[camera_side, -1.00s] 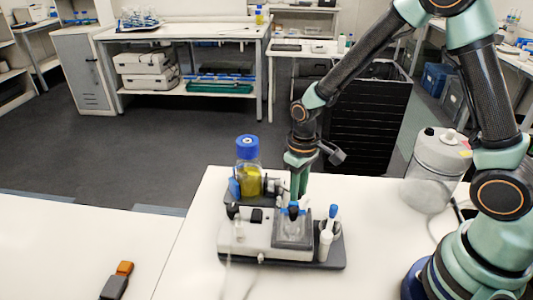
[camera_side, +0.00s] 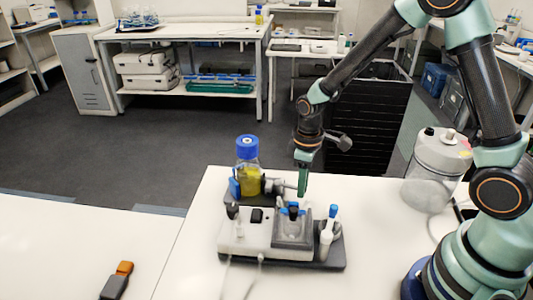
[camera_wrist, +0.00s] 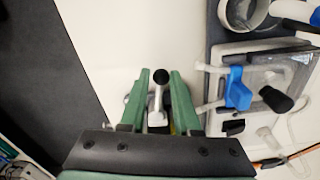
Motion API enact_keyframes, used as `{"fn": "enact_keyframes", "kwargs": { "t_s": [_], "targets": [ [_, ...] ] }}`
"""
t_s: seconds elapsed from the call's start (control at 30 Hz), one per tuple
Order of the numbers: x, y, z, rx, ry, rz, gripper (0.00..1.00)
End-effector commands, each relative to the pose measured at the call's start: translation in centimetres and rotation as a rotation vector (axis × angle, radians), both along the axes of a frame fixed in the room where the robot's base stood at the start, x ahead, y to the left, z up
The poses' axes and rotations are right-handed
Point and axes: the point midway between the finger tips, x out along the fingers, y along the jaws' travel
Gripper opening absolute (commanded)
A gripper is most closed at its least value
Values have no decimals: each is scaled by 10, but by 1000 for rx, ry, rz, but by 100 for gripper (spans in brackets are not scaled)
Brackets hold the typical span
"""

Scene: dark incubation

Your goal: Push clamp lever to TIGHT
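A metal lever with a black ball knob (camera_wrist: 160,76) shows in the wrist view between the fingers of my gripper (camera_wrist: 160,85). The fingers are apart with the lever in the gap; contact is unclear. In the side view my gripper (camera_side: 303,192) hangs at the right of the metal clamp part (camera_side: 274,187) beside the bottle. The bottle (camera_side: 247,168) has a blue cap and yellow liquid and stands on the rear of the device (camera_side: 247,237). A separate blue clip with a black knob (camera_wrist: 277,98) lies to the right in the wrist view. TIGHT markings cannot be read.
A white tube with a blue top (camera_side: 328,230) stands at the device's right end. A clear canister (camera_side: 434,170) is near my base. An orange and grey item (camera_side: 117,281) lies at front left. The white table is clear between it and the device.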

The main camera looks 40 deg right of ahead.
Motion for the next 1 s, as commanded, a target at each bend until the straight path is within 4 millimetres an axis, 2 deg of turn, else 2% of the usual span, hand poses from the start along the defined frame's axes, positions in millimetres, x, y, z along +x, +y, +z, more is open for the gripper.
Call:
{"fn": "enact_keyframes", "kwargs": {
  "t_s": [0.23,0.5,0.87,1.0],
  "targets": [
    [1,-1,0,1,-1,10,30],
    [8,-10,0,0,-2,187,30],
    [9,-11,0,0,-1,217,30],
    [14,-15,0,0,-1,308,30]
  ]
}}
